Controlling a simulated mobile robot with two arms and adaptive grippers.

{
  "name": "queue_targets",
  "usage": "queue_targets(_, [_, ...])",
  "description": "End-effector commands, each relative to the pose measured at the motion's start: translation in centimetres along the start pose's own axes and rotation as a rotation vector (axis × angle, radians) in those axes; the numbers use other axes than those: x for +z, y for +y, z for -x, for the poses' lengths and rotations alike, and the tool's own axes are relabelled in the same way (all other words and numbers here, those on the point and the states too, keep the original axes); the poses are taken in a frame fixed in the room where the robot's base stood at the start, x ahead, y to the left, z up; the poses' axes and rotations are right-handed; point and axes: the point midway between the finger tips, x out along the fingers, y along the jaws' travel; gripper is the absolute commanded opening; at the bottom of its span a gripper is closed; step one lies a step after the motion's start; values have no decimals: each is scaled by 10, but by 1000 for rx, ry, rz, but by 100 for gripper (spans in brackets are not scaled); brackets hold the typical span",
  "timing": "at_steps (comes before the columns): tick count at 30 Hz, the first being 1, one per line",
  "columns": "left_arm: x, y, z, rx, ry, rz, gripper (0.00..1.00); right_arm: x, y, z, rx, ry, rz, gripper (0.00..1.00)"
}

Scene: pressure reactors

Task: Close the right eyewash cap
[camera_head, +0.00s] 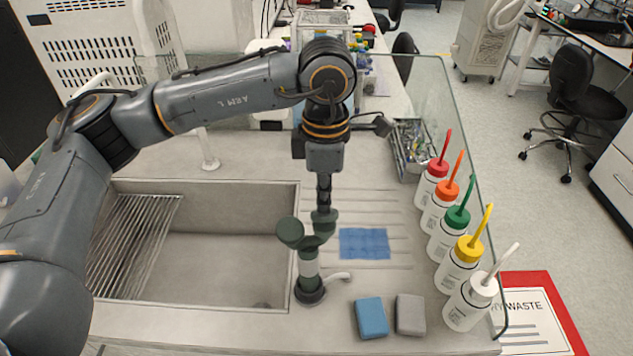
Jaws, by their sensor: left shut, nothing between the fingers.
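The eyewash (307,268) stands upright on the counter beside the sink, with a green body, a pale band and a dark base. Two round dark green pieces show at its top. The left cap (290,232) is a tilted disc to the left. The right cap (324,217) is partly hidden under my gripper, so I cannot tell whether it is fully closed. My left gripper (324,204) points straight down, shut and empty, directly above or touching the right cap. My right gripper is out of view.
The sink (225,250) lies left of the eyewash. A blue cloth (364,243), a blue sponge (371,318) and a grey sponge (410,315) lie to the right. Several wash bottles (457,265) line the glass screen at right. A wire basket (411,150) stands behind.

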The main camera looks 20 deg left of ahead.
Motion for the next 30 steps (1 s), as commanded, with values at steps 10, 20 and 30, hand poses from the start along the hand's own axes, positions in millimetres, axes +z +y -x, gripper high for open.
queue_targets(10, [3, -11, 2, 1, 0, 0, 0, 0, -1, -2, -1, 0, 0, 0])
queue_targets(20, [3, -11, 2, 0, 0, 0, 0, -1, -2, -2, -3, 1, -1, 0])
queue_targets(30, [3, -11, -6, 0, 0, 0, 0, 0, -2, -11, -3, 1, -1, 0])
